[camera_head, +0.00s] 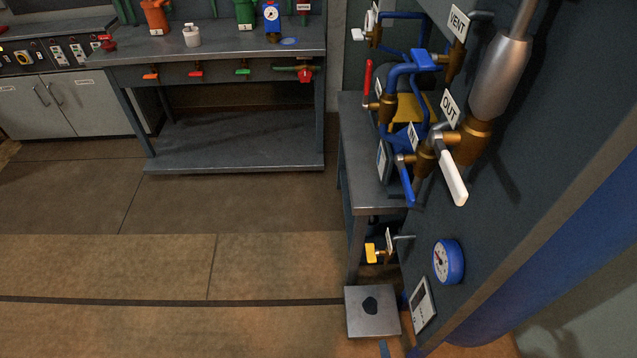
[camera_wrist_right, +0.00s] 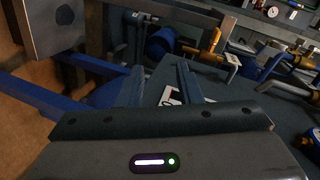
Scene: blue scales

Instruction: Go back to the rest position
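My right gripper (camera_wrist_right: 162,80) shows in the right wrist view. Its two dark fingers stand apart with a gap between them, and nothing is held there. A square grey plate with a dark spot (camera_wrist_right: 54,22) lies beyond it at the upper left. In the head view the same-looking plate (camera_head: 360,321) is low at the centre right. A small blue piece at the bottom edge below it cannot be told clearly. My left gripper is in neither view.
A panel with a white-handled OUT valve (camera_head: 453,178), blue-handled valves and a blue gauge (camera_head: 448,262) stands at the right. A grey side table (camera_head: 362,180) is beside it. A workbench (camera_head: 230,45) and cabinets (camera_head: 75,103) are at the back. The floor at left is clear.

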